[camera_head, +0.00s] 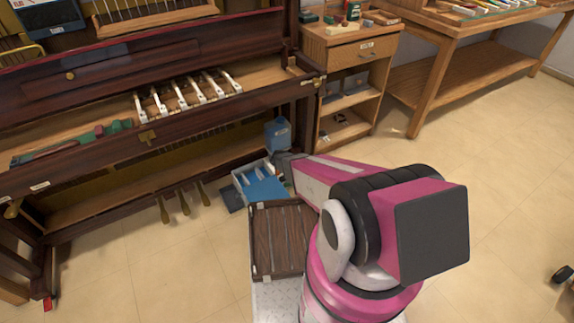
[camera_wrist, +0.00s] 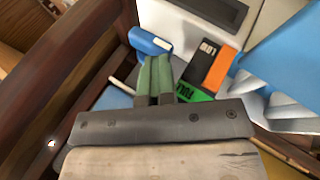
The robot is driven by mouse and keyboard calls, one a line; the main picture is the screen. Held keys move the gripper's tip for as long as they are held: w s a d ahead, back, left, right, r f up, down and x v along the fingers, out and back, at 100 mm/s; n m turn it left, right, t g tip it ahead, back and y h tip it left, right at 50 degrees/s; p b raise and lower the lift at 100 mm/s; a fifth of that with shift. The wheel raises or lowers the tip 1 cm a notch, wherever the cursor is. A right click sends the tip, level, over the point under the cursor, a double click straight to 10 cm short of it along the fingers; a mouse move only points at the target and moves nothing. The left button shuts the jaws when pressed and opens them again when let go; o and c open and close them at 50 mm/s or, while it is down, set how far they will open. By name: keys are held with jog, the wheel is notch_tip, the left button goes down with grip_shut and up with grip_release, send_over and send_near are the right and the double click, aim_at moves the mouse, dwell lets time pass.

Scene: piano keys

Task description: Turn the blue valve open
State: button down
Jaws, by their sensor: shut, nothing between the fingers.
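The blue valve (camera_wrist: 150,42) shows in the wrist view as a rounded blue handle with a pale end, in front of a white housing. My gripper (camera_wrist: 153,62) has its green fingers together and empty, with their tips right at the handle's lower side. Whether they touch it I cannot tell. An orange label reading LOW (camera_wrist: 218,68) and a green label reading FULL (camera_wrist: 192,92) lie right of the fingers. In the head view my gripper (camera_head: 280,160) is low beside the piano, and the valve cannot be made out there.
A blue container (camera_head: 277,134) stands behind my gripper. A light tray (camera_head: 238,178) with blue contents sits on the floor near it, and a slatted wooden crate (camera_head: 280,240) is in front. The dark piano (camera_head: 110,70) is left and a wooden cabinet (camera_head: 345,55) is behind right.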

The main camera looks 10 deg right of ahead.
jog(key=shift+a+f, duration=0.25)
jog(key=a+v, duration=0.2)
jog(key=v, duration=1.1)
dwell(0.4)
jog(key=s+d+r+m+g+y, duration=0.1)
jog(key=s+d+r+m+g, duration=0.1)
jog(key=s+r, duration=0.3)
jog(key=s+d+r+m+g+y, duration=0.1)
jog(key=s+d+r, duration=0.4)
jog(key=r, duration=0.6)
jog(key=s+d+r+m+g+y, duration=0.1)
jog(key=s+d+r+m+g, duration=0.2)
jog(key=r, duration=0.5)
jog(key=shift+s+d+m+y, duration=0.3)
jog(key=shift+s+d+m, duration=0.35)
jog(key=shift+s+m, duration=0.45)
